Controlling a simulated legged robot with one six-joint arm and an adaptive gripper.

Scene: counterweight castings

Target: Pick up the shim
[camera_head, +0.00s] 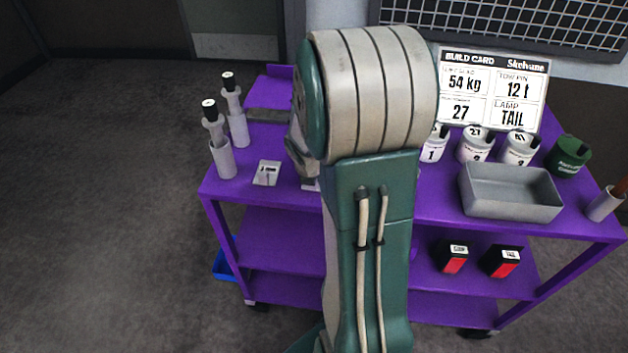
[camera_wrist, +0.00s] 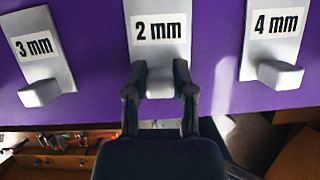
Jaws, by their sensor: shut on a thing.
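In the wrist view, the 2 mm shim (camera_wrist: 158,30) is a pale grey plate with a white label and a block-like tab at its near end. My gripper (camera_wrist: 160,84) is shut on that tab, one finger on each side. I cannot tell whether the plate still touches the purple surface. The 3 mm shim (camera_wrist: 40,52) lies to the left and the 4 mm shim (camera_wrist: 274,45) to the right, both apart from my fingers. In the head view my arm hides the gripper; one pale labelled plate (camera_head: 267,173) shows left of it, its label too small to read.
The purple cart (camera_head: 232,190) carries two grey-white cylinders with black tops (camera_head: 224,150) at left. At right stand a grey tray (camera_head: 510,205), several numbered pots (camera_head: 475,150) and a green pot (camera_head: 568,157). A build card (camera_head: 492,88) stands behind. Two red-black boxes (camera_head: 451,258) sit below.

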